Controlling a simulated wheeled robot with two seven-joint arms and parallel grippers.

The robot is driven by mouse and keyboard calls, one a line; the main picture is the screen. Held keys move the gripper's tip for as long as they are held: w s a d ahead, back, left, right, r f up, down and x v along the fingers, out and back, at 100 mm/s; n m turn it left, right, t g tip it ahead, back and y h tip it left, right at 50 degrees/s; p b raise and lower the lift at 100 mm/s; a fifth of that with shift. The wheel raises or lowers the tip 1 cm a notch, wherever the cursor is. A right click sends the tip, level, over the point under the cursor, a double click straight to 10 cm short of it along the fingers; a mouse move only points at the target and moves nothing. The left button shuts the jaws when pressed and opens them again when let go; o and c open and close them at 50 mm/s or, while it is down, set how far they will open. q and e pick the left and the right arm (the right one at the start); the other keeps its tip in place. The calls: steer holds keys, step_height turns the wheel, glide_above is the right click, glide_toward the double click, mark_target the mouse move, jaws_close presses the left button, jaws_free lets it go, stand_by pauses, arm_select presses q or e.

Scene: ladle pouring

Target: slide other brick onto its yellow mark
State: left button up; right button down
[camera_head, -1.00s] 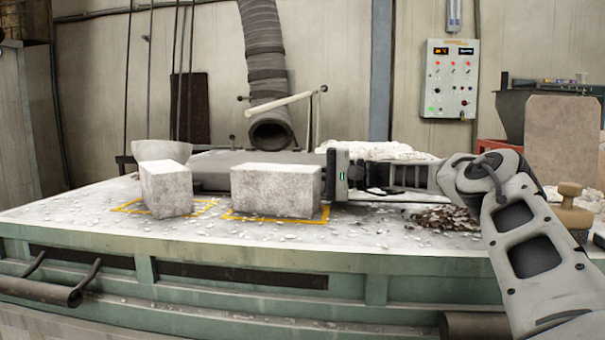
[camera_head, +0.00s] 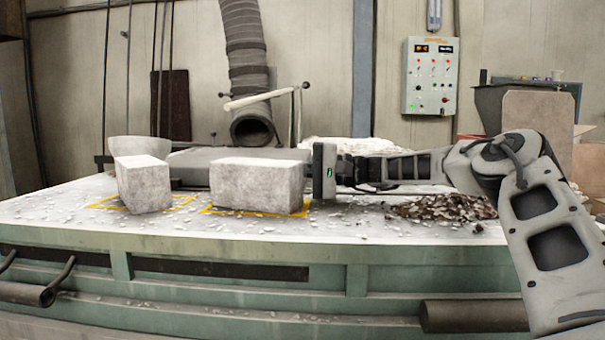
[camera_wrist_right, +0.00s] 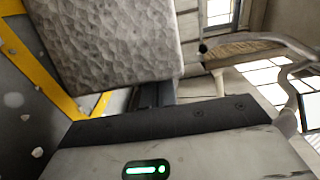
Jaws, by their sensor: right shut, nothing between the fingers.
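Two pale rough stone bricks stand on the bench. The left brick (camera_head: 144,186) stands turned at an angle within the left yellow outline (camera_head: 100,205). The right brick (camera_head: 256,188) sits over the right yellow outline (camera_head: 250,214), whose front line shows along its base. My right gripper (camera_head: 318,172) is shut and empty, just right of that brick's right end, with a narrow gap in the head view. In the right wrist view the brick (camera_wrist_right: 105,45) fills the upper left, near a yellow strip (camera_wrist_right: 38,68); the fingertips are hard to make out. My left gripper is out of view.
A pile of brown chips (camera_head: 445,207) lies on the bench (camera_head: 340,236) right of the gripper. White chips are scattered over the top. A grey slab-like block (camera_head: 250,159) lies behind the bricks, and a pale bowl (camera_head: 138,145) stands behind the left brick.

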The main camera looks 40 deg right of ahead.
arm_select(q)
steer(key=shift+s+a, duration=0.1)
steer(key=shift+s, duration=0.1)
arm_select(e)
steer(key=shift+w+a, duration=0.15)
steer(key=shift+a, duration=0.1)
steer(key=shift+s+d, duration=0.3)
steer(key=shift+d, duration=0.05)
steer(key=v, duration=1.3)
steer(key=shift+s+d+b, duration=0.2)
steer(key=shift+d+b, duration=0.15)
steer(key=shift+d, duration=0.05)
steer(key=shift+s+d, duration=0.4)
steer(key=shift+s, duration=0.1)
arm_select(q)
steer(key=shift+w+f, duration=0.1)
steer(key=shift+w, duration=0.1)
